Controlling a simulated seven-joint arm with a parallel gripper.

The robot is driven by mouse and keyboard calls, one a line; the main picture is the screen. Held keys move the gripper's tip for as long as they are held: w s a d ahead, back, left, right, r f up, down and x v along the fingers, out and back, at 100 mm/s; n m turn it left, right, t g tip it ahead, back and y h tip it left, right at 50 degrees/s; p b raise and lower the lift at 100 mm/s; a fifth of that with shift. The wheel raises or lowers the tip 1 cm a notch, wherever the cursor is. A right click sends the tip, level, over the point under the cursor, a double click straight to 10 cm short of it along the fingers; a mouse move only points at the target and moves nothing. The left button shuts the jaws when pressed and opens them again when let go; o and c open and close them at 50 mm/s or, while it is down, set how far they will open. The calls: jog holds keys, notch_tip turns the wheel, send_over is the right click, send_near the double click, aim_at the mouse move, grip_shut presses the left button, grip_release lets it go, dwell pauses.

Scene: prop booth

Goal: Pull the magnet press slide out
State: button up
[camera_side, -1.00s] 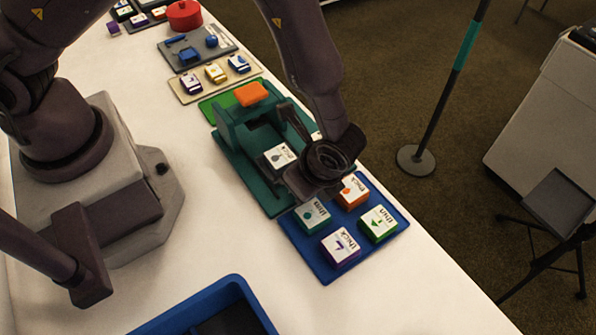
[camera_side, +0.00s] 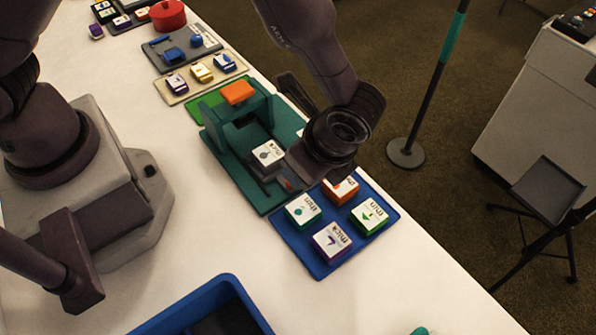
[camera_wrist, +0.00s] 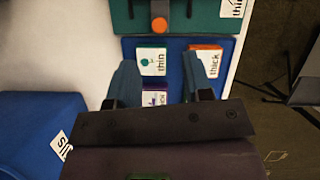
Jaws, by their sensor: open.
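In the side view, my wrist hides the fingers and the press's front right.
A blue tray (camera_side: 297,262) with several "thin" and "thick" labelled blocks lies in front of the press. A blue bin (camera_side: 180,318) stands at the bottom. A beige tray (camera_side: 190,95) of small blocks lies behind the press. Bare white table lies left of the press.

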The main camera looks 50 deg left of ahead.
jog(key=v, duration=0.5)
jog(key=shift+r, duration=0.1)
jog(key=s+a+r+n+t+h, duration=0.2)
jog(key=s+a+r+n, duration=0.3)
jog(key=a+r+n, duration=0.3)
jog(key=s+a+r+n+t+h, duration=0.2)
jog(key=s+a+r+n+t, duration=0.2)
jog(key=a+r+n, duration=0.4)
jog(key=s+a+r, duration=0.1)
jog(key=a+r, duration=0.3)
jog(key=a, duration=0.2)
jog(key=shift+r, duration=0.4)
